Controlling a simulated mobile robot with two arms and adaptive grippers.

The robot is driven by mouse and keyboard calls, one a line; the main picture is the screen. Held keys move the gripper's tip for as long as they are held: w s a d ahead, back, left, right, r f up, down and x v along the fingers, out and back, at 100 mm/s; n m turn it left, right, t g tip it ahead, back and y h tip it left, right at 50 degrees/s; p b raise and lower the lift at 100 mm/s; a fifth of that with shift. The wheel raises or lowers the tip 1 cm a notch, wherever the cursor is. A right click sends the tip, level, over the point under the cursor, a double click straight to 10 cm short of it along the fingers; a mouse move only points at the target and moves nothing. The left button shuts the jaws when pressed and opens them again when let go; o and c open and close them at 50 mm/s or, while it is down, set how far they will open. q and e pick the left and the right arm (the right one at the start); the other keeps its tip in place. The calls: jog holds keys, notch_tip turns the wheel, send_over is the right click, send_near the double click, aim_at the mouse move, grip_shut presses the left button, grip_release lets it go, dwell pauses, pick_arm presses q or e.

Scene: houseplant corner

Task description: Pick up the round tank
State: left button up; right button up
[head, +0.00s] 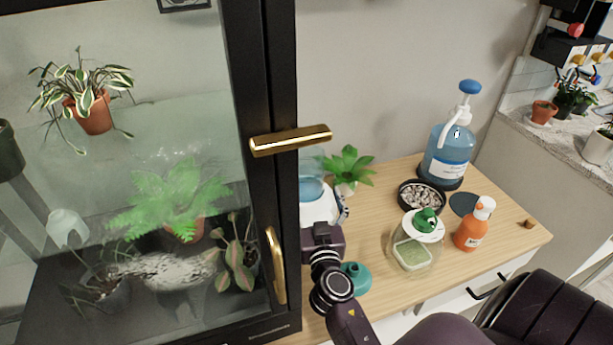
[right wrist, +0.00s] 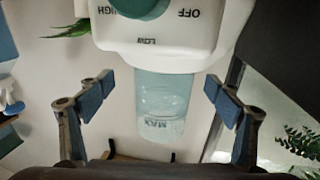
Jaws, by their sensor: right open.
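The round tank (right wrist: 163,105) is a clear, bluish cylinder with a MAX mark, upside down in the right wrist view. It adjoins a white humidifier-like base (right wrist: 170,45) with a teal dial. In the head view the tank (head: 312,187) shows only partly, beside the black cabinet frame and behind my right wrist. My right gripper (right wrist: 159,83) is open, one finger on each side of the tank, with visible gaps and nothing held. My left gripper is not in view.
The glass cabinet (head: 262,200) with gold handles stands close on the left. A small green plant (head: 346,167) is behind the tank. A teal round piece (head: 356,277), glass jar (head: 411,251), orange bottle (head: 470,232) and large blue pump bottle (head: 449,151) stand on the wooden top.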

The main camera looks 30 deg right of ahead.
jog(key=w, duration=0.1)
jog(key=w+p, duration=0.1)
jog(key=w+r, duration=0.1)
jog(key=shift+d+r+p, duration=0.1)
jog(key=shift+d+p, duration=0.2)
jog(key=shift+p, duration=0.05)
jog(key=shift+w+d+f, duration=0.3)
jog(key=shift+w+d, duration=0.15)
jog(key=shift+w, duration=0.3)
jog(key=c, duration=0.9)
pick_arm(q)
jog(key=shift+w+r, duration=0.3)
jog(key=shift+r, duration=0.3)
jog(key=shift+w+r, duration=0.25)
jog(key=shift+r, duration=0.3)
pick_arm(e)
jog(key=c, duration=0.6)
